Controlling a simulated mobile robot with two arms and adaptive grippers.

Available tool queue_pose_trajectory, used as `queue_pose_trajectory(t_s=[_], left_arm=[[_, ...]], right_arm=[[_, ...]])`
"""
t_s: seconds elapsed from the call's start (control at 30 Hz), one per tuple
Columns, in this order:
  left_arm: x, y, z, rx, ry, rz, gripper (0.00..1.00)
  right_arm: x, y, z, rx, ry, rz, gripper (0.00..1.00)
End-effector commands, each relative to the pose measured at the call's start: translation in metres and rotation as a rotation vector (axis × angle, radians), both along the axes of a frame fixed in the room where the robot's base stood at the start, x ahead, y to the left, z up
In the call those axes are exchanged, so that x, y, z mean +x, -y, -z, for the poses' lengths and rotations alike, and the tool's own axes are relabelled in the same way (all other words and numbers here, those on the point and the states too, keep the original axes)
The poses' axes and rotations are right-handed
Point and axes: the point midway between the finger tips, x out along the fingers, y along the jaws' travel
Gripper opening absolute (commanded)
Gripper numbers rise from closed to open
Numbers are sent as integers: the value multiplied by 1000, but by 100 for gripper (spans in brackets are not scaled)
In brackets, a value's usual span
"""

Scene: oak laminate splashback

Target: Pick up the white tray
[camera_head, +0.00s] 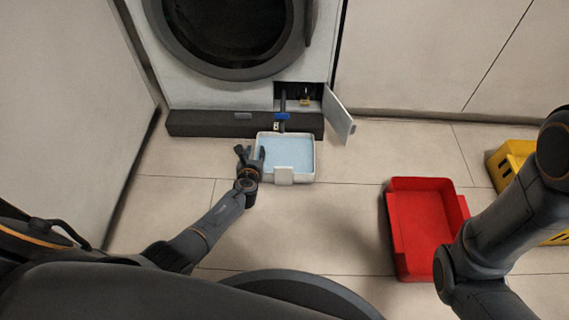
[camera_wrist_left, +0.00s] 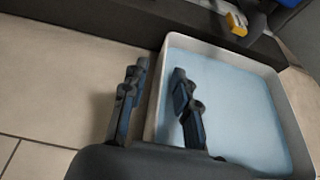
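The white tray (camera_head: 304,178) lies on the floor in front of the washing machine, with a flat light blue surface inside, perhaps liquid. A small tab stands out at its front. My left gripper (camera_head: 250,152) is at the tray's left side. In the left wrist view, the gripper (camera_wrist_left: 160,70) is open, with one finger outside the tray's left wall and the other on its inner side. Gaps show between the fingers and the wall of the tray (camera_wrist_left: 222,50). My right arm comes in from the right, but its gripper is out of frame.
The washing machine (camera_head: 222,90) stands behind, its small lower flap (camera_head: 338,117) open just behind the tray's right side. A blue part (camera_head: 283,116) is at the opening. A red bin (camera_head: 425,187) and a yellow crate (camera_head: 512,158) stand at right. Floor between tray and red bin is clear.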

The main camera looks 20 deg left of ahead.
Motion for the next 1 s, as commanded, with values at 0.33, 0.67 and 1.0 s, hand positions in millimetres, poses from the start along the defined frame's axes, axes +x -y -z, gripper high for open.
queue_pose_trajectory(t_s=[0.33, 0.67, 1.0], left_arm=[[0, 0, -1, 0, 0, 0, 0], [1, 0, -2, -2, 4, 0, 0], [1, -2, -4, 0, 3, 0, 0]], right_arm=[[0, 0, -1, 0, 1, 0, 34], [-1, 0, -1, 0, 1, 0, 34], [0, 0, -3, 0, 1, -1, 34]])
